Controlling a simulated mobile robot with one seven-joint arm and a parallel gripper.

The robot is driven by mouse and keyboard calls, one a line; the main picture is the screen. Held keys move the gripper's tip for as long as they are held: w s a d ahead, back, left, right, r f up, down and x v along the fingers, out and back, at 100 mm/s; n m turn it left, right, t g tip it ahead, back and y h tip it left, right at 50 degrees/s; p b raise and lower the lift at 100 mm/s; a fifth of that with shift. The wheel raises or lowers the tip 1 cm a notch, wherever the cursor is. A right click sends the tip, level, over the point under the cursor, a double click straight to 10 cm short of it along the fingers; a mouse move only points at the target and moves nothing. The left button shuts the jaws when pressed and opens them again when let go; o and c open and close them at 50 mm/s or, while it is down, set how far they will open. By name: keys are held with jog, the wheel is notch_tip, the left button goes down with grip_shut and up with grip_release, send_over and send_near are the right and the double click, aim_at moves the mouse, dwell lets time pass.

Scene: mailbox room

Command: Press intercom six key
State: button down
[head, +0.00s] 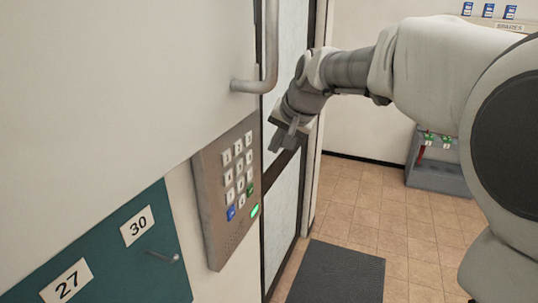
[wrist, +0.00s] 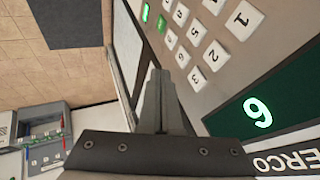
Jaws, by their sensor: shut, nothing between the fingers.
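The intercom panel (head: 215,235) is a brown-grey plate on the wall, with several pale keys, a blue key and a green key. The six key (head: 249,157) is at the right end of the second row. In the wrist view the six key (wrist: 183,57) lies above and right of my fingertips, beside the 3 key (wrist: 196,77). My gripper (head: 283,141) is shut and empty, just right of the panel's upper part in the head view. In the wrist view my gripper (wrist: 157,72) appears beside the keys; I cannot tell whether it touches the panel.
A vertical door handle (head: 270,50) projects above the panel. A dark-green plate (wrist: 232,122) with a white digit shows in the wrist view. A dark mat (head: 335,275) lies on open tiled floor.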

jog(key=v, duration=0.4)
jog(key=shift+w+d, duration=0.1)
dwell(0.5)
